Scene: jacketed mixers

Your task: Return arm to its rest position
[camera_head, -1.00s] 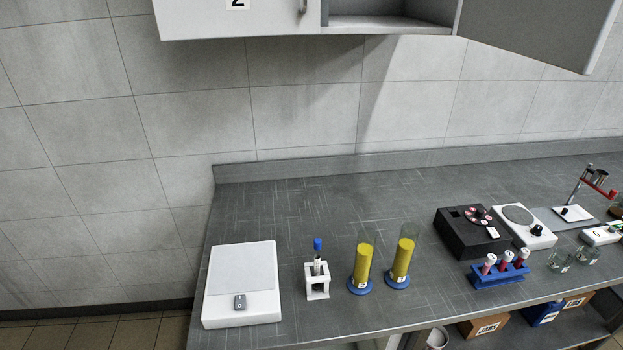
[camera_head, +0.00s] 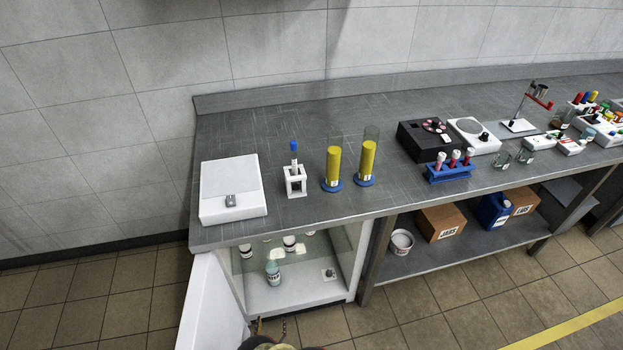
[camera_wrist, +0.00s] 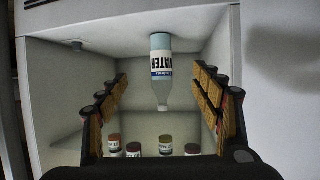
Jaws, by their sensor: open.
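My gripper (camera_wrist: 160,84) is open in the wrist view, with padded fingers to the left and right and nothing held between them. It faces into an open white cabinet (camera_head: 297,296) under the counter. A water bottle (camera_wrist: 161,68) with a pale blue end and a WATER label appears upside down beyond the gap between the fingers. In the head view the bottle (camera_head: 273,274) stands upright on the cabinet floor. Only a small part of my arm shows at the bottom edge of the head view, in front of the cabinet.
The cabinet door (camera_head: 211,307) hangs open on the left. Several small jars (camera_wrist: 165,145) are on another cabinet shelf. The counter (camera_head: 330,210) above holds a white box (camera_head: 232,188), yellow-filled cylinders (camera_head: 366,160) and a blue tube rack (camera_head: 449,172). Floor is clear to the right.

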